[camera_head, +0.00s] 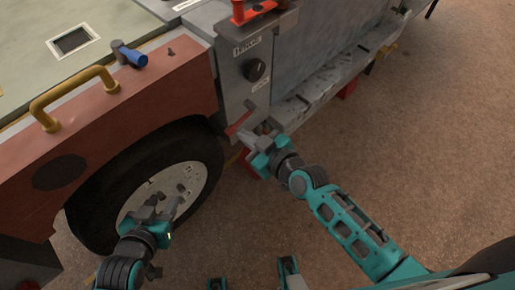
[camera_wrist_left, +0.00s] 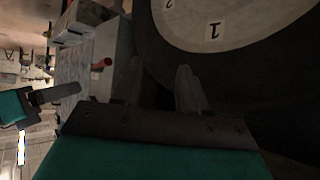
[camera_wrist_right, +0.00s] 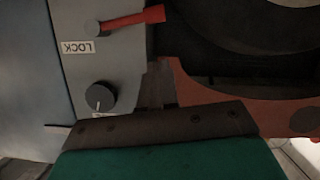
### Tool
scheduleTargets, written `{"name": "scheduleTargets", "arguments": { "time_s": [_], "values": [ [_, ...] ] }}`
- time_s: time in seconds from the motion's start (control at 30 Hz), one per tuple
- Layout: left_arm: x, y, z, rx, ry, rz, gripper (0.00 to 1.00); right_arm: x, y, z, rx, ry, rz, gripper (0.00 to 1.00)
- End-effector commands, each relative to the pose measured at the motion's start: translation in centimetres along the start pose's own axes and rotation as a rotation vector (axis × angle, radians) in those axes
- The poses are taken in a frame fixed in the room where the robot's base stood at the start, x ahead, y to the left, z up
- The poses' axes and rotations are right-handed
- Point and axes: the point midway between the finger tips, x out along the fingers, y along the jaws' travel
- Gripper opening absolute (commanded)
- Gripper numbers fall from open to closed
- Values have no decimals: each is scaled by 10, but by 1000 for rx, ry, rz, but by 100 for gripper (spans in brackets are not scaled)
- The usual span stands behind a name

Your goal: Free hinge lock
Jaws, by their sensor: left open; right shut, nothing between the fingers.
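A grey panel (camera_head: 232,78) on the vehicle's side carries a black round knob (camera_head: 256,69) and a red lever (camera_head: 238,122) below it. A LOCK label (camera_wrist_right: 76,47) sits between knob and lever; another label above the knob is hard to read. In the right wrist view the lever (camera_wrist_right: 130,20) has a grey round pivot and a red grip, and the knob (camera_wrist_right: 100,97) is clear. My right gripper (camera_head: 255,138) is shut and empty, close to the lever; contact is unclear. My left gripper (camera_head: 166,205) is open and empty in front of the wheel.
The wheel (camera_head: 192,178) sits under a red fender (camera_head: 110,115) with a yellow handle (camera_head: 72,96). A blue-handled tool (camera_head: 130,54) lies on top. Another red-handled part (camera_head: 251,12) stands above the panel. The brown floor (camera_head: 420,130) at right is free.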

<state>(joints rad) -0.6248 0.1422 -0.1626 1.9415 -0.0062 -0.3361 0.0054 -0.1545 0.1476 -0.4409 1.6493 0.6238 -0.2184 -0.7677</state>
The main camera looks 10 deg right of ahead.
Motion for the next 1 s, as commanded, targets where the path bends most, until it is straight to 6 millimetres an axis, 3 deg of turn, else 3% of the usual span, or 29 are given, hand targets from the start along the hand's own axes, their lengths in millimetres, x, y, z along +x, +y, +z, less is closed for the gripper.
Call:
{"name": "scheduleTargets", "arguments": {
  "time_s": [0.17, 0.3, 0.6, 1.0],
  "values": [
    [16, 2, 24, -3, -11, 5, 43, 43, -1, 4, 5, 4, 1, 0],
    [24, 11, 30, -9, -17, 23, 43, 53, -1, 18, 1, -1, 0, 0],
    [31, 20, 18, -15, 11, 49, 43, 65, 0, 29, 1, -2, -1, 0],
    [30, 20, 14, -11, 14, 53, 43, 66, 0, 29, 0, -2, 0, 0]
  ]
}}
